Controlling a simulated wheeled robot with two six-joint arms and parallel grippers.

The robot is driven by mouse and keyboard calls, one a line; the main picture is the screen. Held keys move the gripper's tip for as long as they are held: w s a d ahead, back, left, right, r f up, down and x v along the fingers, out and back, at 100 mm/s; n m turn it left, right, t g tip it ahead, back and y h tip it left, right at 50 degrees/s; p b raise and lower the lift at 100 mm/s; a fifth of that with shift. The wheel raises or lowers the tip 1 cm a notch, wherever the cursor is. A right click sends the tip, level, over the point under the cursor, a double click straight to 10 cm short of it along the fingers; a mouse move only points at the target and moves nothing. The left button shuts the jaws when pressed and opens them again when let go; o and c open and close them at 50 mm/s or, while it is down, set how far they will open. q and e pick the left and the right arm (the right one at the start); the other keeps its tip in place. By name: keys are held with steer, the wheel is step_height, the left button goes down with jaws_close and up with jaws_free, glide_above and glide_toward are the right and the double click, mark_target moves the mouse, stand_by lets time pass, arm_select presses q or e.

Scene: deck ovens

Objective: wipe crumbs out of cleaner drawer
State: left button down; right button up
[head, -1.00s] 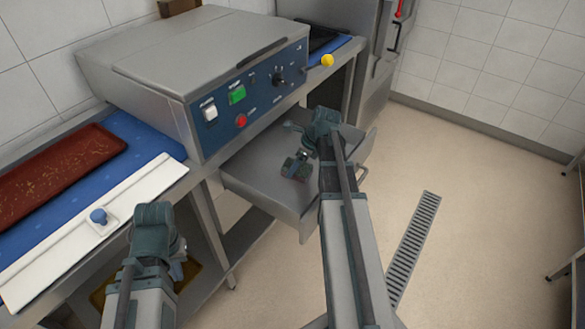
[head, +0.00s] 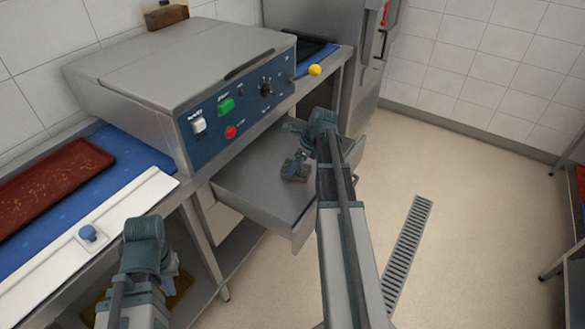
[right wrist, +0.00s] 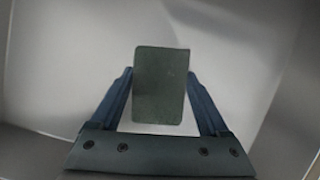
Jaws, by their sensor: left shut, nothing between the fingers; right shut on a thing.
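The cleaner drawer (head: 243,188) is pulled out below the grey machine with the blue control panel. My right gripper (head: 295,167) reaches down into it. In the right wrist view, this gripper (right wrist: 160,98) is shut on a dark green scouring pad (right wrist: 160,75), with one finger at each side. The pad is over the drawer's pale grey floor (right wrist: 70,75); I cannot tell whether it touches. No crumbs can be made out on the visible floor. My left gripper (head: 168,268) is shut and empty, low in front of the counter at the left.
A reddish-brown tray (head: 45,185) and a white board with a blue knob (head: 88,233) are on the left counter. Open floor with a drain grate (head: 408,255) lies right.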

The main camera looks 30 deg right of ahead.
step_height(320, 180, up, 6)
steer(key=p, duration=0.6)
steer(key=shift+a, duration=0.1)
steer(key=shift+r, duration=0.1)
step_height(320, 180, up, 3)
steer(key=p, duration=0.3)
